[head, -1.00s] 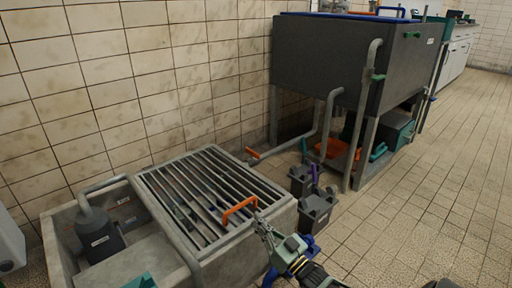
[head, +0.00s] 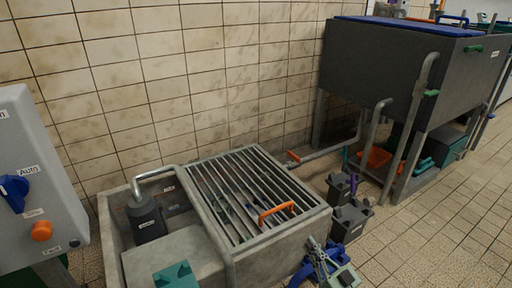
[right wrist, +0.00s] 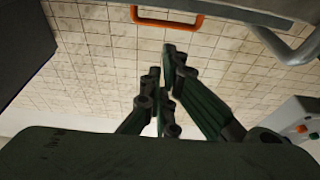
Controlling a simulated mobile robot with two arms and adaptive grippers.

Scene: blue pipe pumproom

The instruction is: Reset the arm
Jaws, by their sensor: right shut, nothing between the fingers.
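My right gripper (head: 316,246) is at the lower right of the head view, shut and empty. It is beside the front right corner of the grate (head: 222,208), near the orange handle (head: 277,210) but apart from it. In the right wrist view its dark green fingers (right wrist: 170,62) are closed together at the tips, with an orange handle (right wrist: 167,20) beyond them. My left gripper is not in view.
The grate lies over a concrete basin (head: 112,232) with a dark pump (head: 146,218) in it. Dark containers (head: 350,222) stand right of the basin. A control box (head: 38,190) is at the left, a large dark tank (head: 400,75) at the back right. Tiled floor is open at the right.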

